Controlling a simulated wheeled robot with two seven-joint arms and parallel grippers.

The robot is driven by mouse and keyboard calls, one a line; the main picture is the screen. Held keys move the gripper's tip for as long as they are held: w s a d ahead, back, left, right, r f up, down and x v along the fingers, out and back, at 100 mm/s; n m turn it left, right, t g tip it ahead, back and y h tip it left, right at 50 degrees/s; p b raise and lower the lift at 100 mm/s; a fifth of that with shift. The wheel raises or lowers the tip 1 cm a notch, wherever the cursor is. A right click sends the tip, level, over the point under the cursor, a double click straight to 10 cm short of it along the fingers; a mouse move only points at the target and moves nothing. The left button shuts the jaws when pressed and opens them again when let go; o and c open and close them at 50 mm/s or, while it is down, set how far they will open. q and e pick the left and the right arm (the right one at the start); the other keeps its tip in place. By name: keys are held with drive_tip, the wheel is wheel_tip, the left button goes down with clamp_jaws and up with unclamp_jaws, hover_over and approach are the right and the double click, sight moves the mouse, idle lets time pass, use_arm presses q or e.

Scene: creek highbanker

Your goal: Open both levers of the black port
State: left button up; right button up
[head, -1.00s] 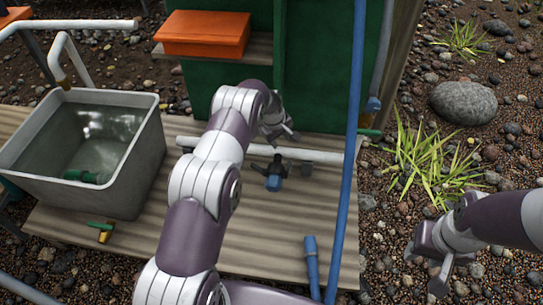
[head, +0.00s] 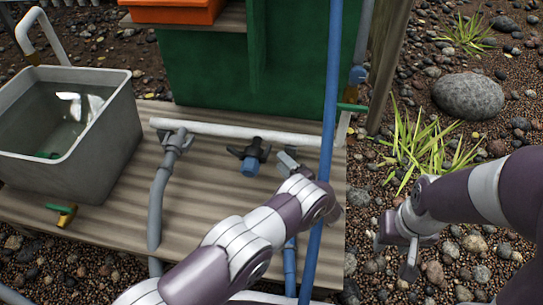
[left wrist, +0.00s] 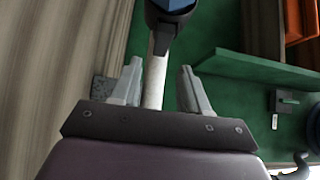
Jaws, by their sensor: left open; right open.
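The black port (head: 256,150) sits on the white pipe (head: 225,130) above the wooden deck, with a blue end facing me. Dark lever-like arms stick out at its left and right; I cannot tell exactly how far each is swung. My left gripper (head: 286,163) is open just right of the port, apart from it as far as I can see. In the left wrist view the black port (left wrist: 170,14) shows at the top, beyond the open fingers, with the white pipe behind the gap. My right gripper (head: 410,256) is open and empty over the gravel at right.
A grey port with a grey hose (head: 158,205) stands left of the black port. A blue upright pipe (head: 329,120) crosses close right of my left gripper. A grey water tub (head: 110,150) is at left, and the green box (head: 205,75) stands behind.

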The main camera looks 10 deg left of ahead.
sight(270, 149)
use_arm(q)
drive_tip(key=b+x, duration=0.1)
drive_tip(key=x, duration=0.1)
drive_tip(key=b+x, duration=0.1)
drive_tip(key=x, duration=0.2)
drive_tip(key=shift+w+a+f, duration=0.15)
drive_tip(key=shift+w+f, duration=0.05)
drive_tip(key=shift+w+a+r, duration=0.2)
drive_tip(key=shift+w+a, duration=0.15)
drive_tip(key=shift+w, duration=0.05)
clamp_jaws()
use_arm(e)
wheel_tip(270, 149, down, 3)
drive_tip(key=shift+r, duration=0.15)
